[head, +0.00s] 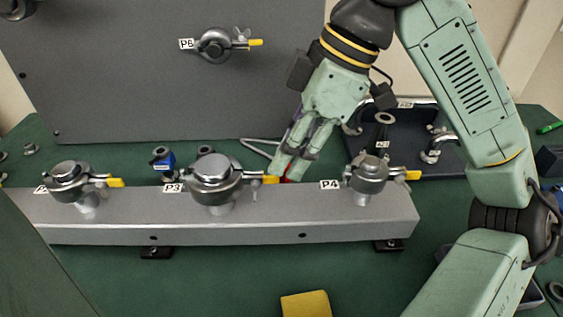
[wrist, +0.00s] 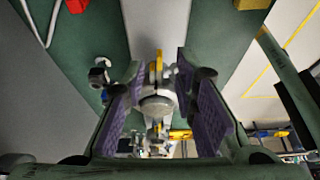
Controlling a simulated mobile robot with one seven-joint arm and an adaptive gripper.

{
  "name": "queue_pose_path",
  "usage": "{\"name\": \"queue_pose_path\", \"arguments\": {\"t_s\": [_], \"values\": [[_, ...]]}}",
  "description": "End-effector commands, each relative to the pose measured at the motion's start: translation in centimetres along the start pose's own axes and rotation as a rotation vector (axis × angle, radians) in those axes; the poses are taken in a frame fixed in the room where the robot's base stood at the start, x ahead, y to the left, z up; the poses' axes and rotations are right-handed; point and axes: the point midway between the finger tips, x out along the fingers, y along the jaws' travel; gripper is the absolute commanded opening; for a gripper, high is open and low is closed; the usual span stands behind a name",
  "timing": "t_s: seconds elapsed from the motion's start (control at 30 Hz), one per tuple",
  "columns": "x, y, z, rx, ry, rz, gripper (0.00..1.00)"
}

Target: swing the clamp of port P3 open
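Port P3 (head: 212,182) stands on the grey rail, with a round metal clamp around its top and a yellow-tipped lever (head: 270,180) to the right. The clamp looks closed around the flange. My gripper (head: 284,170) points down just beside that yellow tip, behind the rail's right half. In the wrist view my gripper (wrist: 160,108) is open, its two purple-padded fingers apart. A yellow lever (wrist: 153,72) and a round metal clamp (wrist: 157,103), apparently P3's, show in the gap. I cannot tell whether a finger touches the lever.
The grey rail (head: 280,215) also carries port P4 (head: 370,175) at right and another clamped port (head: 72,182) at left. P6 (head: 214,45) is on the upright panel. A blue fitting (head: 163,160) stands behind P3. A yellow block (head: 306,304) lies in front.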

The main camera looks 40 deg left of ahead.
Motion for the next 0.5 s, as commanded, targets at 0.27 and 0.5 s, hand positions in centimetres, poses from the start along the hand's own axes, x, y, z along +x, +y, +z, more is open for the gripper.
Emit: {"name": "queue_pose_path", "arguments": {"t_s": [0.27, 0.5], "values": [[3.0, 0.0, 0.0, 0.001, 0.000, 0.000, 0.26], [3.3, 0.0, 0.0, 0.001, 0.001, 0.001, 0.26]]}}
